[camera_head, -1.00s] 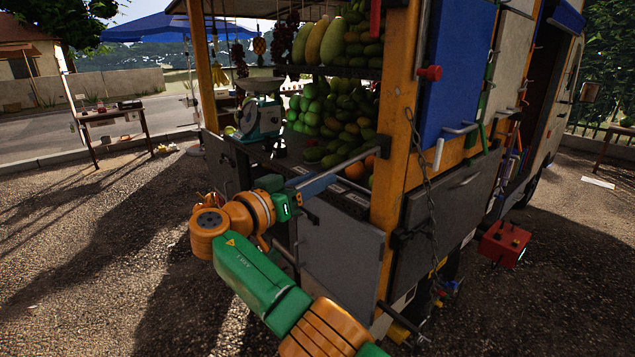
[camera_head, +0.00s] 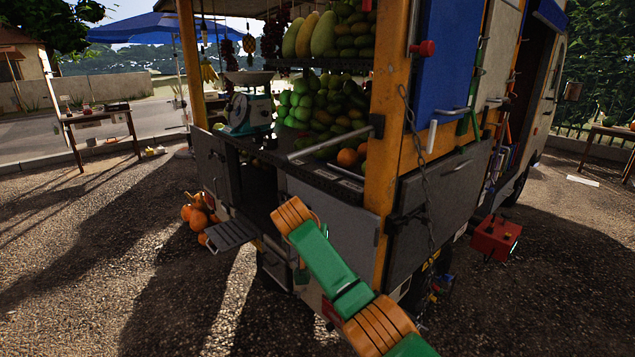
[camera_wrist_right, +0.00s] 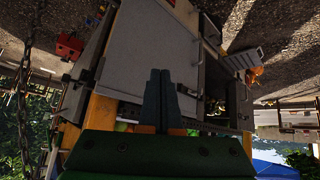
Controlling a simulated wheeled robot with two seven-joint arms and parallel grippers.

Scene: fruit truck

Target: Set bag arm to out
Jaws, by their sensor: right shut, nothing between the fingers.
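A slim grey rod (camera_head: 328,143) juts left from a dark bracket on the truck's orange corner post, above the counter edge. It may be the bag arm, but I cannot be sure. Its free end is over the counter and nothing hangs on it. My right arm reaches up from the bottom in the head view, below the rod; its gripper is hidden there behind the arm. In the right wrist view my right gripper (camera_wrist_right: 161,75) has its fingers together and empty, in front of a grey truck panel (camera_wrist_right: 182,45). My left gripper is out of view.
Fruit (camera_head: 325,110) and a scale (camera_head: 249,108) stand on the counter (camera_head: 330,182). A small grey shelf (camera_head: 229,233) sticks out low at the left, near pumpkins (camera_head: 199,208). A chain (camera_head: 425,170) hangs right of the post; a red box (camera_head: 495,238) is farther right.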

